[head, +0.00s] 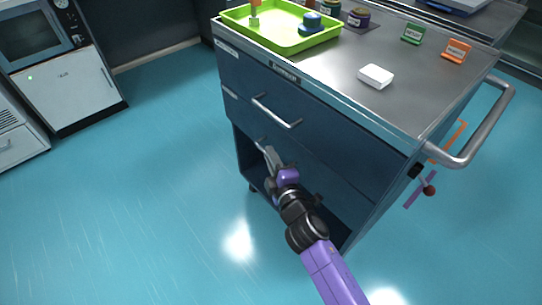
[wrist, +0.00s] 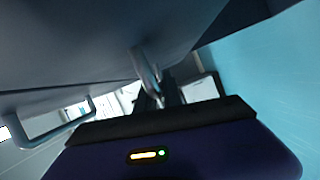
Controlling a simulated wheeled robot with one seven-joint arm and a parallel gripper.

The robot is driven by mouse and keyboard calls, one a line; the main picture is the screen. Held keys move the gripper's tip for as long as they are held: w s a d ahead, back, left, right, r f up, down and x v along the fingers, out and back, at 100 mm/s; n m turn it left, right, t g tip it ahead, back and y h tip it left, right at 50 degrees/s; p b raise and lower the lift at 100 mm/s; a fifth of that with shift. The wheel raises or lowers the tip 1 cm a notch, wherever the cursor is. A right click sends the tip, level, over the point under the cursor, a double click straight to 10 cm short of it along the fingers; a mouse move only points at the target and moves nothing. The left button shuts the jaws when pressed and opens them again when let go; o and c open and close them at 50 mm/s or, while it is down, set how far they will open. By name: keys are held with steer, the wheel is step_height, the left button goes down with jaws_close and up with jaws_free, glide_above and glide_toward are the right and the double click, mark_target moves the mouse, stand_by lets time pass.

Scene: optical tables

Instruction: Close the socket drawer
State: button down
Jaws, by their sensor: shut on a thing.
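A dark blue tool cart (head: 390,170) has two drawer fronts, one above the other, with small labels I cannot read. The upper drawer (head: 320,125) has a silver bar handle (head: 275,112) and looks flush. The lower drawer (head: 310,160) is below it; its front looks roughly in line with the upper one, and I cannot tell whether it is fully shut. My gripper (head: 267,150) is shut on the lower drawer's handle, which it partly hides. The wrist view shows the handle (wrist: 147,72) at my dark fingers (wrist: 170,95). I cannot tell which drawer is the socket drawer.
On the cart top are a green tray (head: 285,45) with small items, a white block (head: 376,76), and green (head: 412,34) and orange (head: 456,51) label stands. A push handle (head: 485,130) sticks out at right. The floor left of the cart is clear.

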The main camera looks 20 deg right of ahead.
steer(key=c, duration=1.5)
jaws_free()
steer(key=shift+d, duration=0.35)
steer(key=shift+a, duration=0.1)
steer(key=shift+s, duration=0.3)
steer(key=s, duration=0.7)
steer(key=shift+a+r, duration=0.25)
steer(key=shift+r, duration=0.05)
